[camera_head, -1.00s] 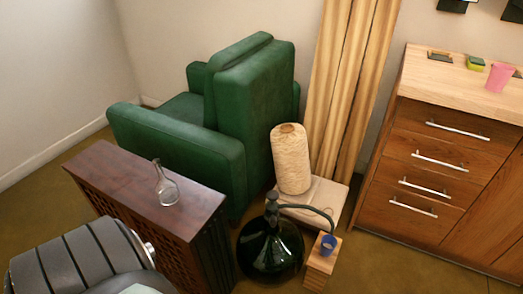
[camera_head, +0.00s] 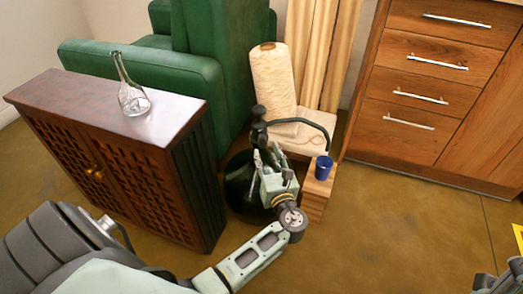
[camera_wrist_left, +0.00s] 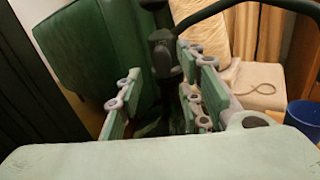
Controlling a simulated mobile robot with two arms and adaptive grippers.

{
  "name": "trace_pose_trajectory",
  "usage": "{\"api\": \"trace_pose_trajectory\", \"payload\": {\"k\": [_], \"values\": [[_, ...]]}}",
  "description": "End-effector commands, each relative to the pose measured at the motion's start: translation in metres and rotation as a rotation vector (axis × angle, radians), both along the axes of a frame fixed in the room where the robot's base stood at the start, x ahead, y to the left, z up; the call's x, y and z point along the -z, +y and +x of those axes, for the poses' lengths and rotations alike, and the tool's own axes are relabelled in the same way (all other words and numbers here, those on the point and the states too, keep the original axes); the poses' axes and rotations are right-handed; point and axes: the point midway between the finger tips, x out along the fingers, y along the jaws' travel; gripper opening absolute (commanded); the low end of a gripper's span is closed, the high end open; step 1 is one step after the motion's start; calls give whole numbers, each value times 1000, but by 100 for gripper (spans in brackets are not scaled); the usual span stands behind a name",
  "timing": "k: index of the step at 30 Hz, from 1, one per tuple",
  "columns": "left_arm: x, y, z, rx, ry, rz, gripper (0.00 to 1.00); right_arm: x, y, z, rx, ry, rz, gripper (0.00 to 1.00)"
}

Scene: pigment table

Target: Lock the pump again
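The pump (camera_head: 259,112) stands on the neck of a dark green glass demijohn (camera_head: 240,188). It has a black knob on top and a dark spout tube arching right, towards a blue cup (camera_head: 323,168). My left gripper (camera_head: 266,155) is at the pump's stem, just below the knob, and hides part of it and the bottle neck. In the left wrist view the gripper's fingers (camera_wrist_left: 160,90) are apart, with the pump (camera_wrist_left: 161,45) upright beyond and between them; contact cannot be told. A grey part of mine, seemingly the right gripper (camera_head: 497,281), shows cut off at bottom right.
The cup stands on a small wooden block (camera_head: 316,198). A dark cabinet (camera_head: 170,115) with a glass flask (camera_head: 131,95) is left. A green armchair (camera_head: 200,85) and a beige roll (camera_head: 272,82) stand behind. Drawers (camera_head: 415,100) are right. Floor right of the block is clear.

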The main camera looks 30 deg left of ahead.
Motion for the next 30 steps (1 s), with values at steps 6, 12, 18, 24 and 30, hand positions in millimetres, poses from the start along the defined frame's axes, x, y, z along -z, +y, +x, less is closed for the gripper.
{"api": "trace_pose_trajectory", "payload": {"k": [6, 12, 18, 24, 30], "values": [[3, 26, 23, 0, 0, 0, 34, -1, 1, 3, 2, -37, -3, 36], [2, 36, 32, 2, 0, -3, 34, -4, 2, 5, 3, -51, -7, 36], [1, 36, 33, 2, 1, -4, 34, -6, 2, 5, 3, -52, -7, 36], [1, 36, 33, 2, 1, -4, 21, -6, 2, 5, 3, -52, -7, 36], [2, 37, 32, 1, 1, -3, 4, -6, 2, 5, 3, -52, -7, 36]]}}
